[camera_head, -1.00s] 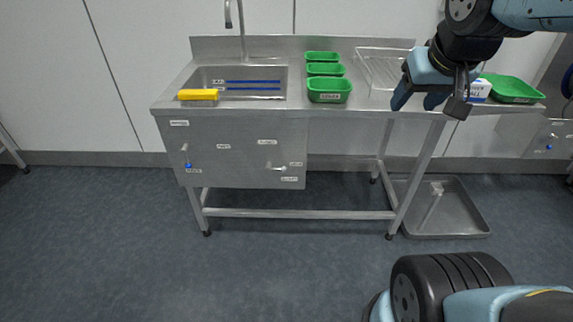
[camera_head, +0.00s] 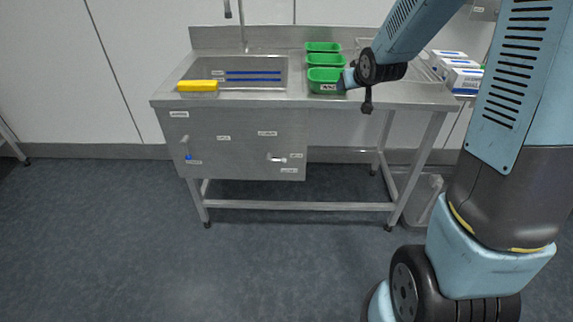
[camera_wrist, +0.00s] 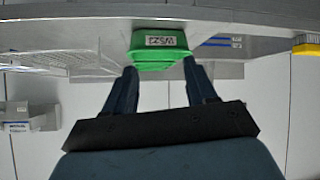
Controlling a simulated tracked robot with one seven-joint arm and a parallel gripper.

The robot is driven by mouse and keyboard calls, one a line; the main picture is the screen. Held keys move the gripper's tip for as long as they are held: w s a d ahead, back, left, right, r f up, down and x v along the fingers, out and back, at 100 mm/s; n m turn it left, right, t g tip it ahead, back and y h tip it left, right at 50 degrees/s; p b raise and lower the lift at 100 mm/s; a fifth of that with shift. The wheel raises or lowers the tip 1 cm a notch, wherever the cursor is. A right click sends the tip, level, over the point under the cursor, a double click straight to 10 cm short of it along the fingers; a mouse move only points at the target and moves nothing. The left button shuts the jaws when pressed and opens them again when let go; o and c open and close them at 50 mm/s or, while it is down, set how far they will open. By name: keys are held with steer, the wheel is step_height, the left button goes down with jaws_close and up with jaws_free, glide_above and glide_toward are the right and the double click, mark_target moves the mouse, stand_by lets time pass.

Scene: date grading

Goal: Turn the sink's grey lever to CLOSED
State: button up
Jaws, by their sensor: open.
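The sink bench's front panel (camera_head: 236,160) carries two levers. The grey lever (camera_head: 277,159) is on its right side, its handle lying about level and pointing right, with small labels around it too small to read.
The sink basin (camera_head: 222,76) holds blue strips, and a yellow block (camera_head: 197,86) lies at its front left edge. Several green bins stand right of the basin. White boxes (camera_head: 462,80) stand at the right. The floor before the panel is clear.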

steer(key=w+a+f+n+t+y, duration=0.1)
steer(key=w+a+f, duration=0.2)
steer(key=f, duration=0.4)
steer(key=w+a+f+y, duration=0.2)
steer(key=f, duration=0.5)
steer(key=w+a+f+n+t+y, duration=0.1)
steer(key=w+a+f, duration=0.2)
steer(key=f, duration=0.4)
steer(key=s+a+f+t+y, duration=0.15)
steer(key=s+f, duration=0.35)
steer(key=f, duration=0.5)
steer(key=s+a+f+t+y, duration=0.1)
steer(key=s+a+f+y, duration=0.3)
steer(key=f, duration=0.6)
steer(key=shift+m+h, duration=0.4)
steer(key=shift+h, duration=0.15)
steer(key=x, duration=0.8)
steer(key=d+x, duration=0.1)
steer(key=x, duration=0.2)
steer(key=shift+w+a+r, duration=0.2)
steer(key=shift+w+a, duration=0.05)
steer(key=shift+w, duration=0.4)
